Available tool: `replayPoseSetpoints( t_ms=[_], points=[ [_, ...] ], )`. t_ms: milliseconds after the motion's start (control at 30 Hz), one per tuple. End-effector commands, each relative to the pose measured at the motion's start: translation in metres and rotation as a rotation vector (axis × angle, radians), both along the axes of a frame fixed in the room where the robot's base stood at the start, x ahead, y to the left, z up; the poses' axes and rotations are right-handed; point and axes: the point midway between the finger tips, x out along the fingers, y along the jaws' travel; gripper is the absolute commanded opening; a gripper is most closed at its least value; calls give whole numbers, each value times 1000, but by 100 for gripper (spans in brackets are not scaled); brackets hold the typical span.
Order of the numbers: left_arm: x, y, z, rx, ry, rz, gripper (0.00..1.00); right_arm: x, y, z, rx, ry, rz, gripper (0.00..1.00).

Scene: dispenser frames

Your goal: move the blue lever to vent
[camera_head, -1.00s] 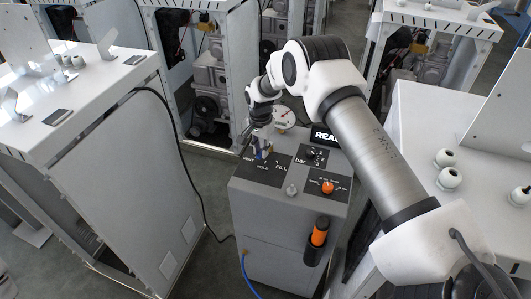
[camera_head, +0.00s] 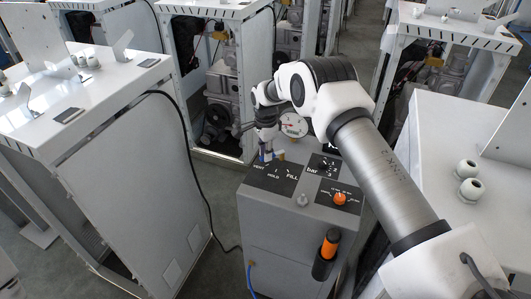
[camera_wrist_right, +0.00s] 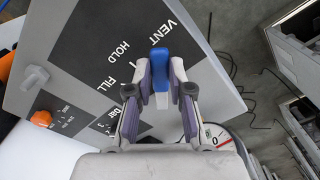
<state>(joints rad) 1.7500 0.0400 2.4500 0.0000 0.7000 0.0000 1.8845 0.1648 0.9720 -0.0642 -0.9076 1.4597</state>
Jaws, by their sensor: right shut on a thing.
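The blue lever (camera_wrist_right: 160,65) sits on the black label plate of the grey dispenser cabinet (camera_head: 290,225). Its blue end points up toward the VENT word in the right wrist view, with HOLD and FILL off to the left. In the head view, only a little blue shows under the gripper, close to VENT. My right gripper (camera_wrist_right: 160,75) is shut on the blue lever, one finger on each side; it also shows in the head view (camera_head: 265,150). The lever's pivot is partly hidden by the gripper. My left gripper is not in view.
A round gauge (camera_head: 293,124) stands behind the lever. An orange knob (camera_head: 340,199), a grey knob (camera_head: 303,199) and an orange-handled tool (camera_head: 330,243) are on the cabinet's near side. White frames (camera_head: 110,160) stand to the left and right.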

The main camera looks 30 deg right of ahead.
Motion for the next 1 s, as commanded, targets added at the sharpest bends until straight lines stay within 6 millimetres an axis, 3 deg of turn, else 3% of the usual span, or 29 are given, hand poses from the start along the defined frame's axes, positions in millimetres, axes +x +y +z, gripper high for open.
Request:
replayPoseSetpoints(
  t_ms=[233,267,300,667,767,1000],
  points=[
    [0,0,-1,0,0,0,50,-3,-2,-5,0,9,-3,0],
    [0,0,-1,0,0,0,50,-3,-2,-5,0,9,-3,31],
    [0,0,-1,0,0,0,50,-3,-1,-5,0,9,-3,45],
    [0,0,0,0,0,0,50,-1,-1,3,0,3,-1,46],
    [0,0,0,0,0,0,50,0,-1,16,1,1,-1,46],
    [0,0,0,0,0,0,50,0,-3,77,2,2,-3,46]
  ],
)
